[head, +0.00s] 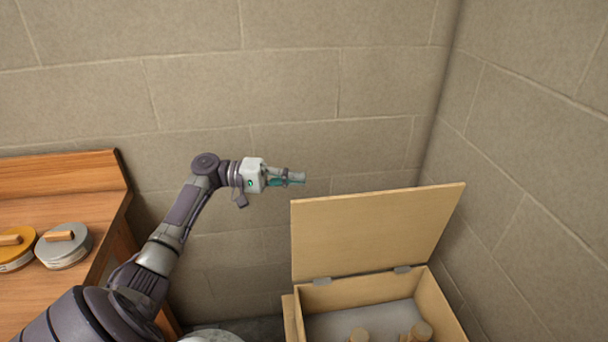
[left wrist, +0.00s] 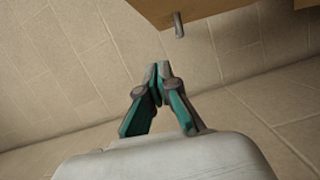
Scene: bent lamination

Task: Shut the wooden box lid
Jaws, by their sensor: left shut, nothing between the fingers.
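The wooden box (head: 447,310) stands at the lower right in the head view, with its front cut off by the frame. Its lid (head: 375,232) is open, standing up from two hinges along the back edge. In the left wrist view the fingertips of the left gripper (left wrist: 158,66) are together. A brown wooden part (left wrist: 200,10) with a small grey metal piece shows at the top there. My right gripper is not in view.
A wooden table (head: 60,185) with a raised back edge stands at the left. Stone block walls meet in a corner behind the box. Cylindrical wooden pieces (head: 420,331) are inside the box.

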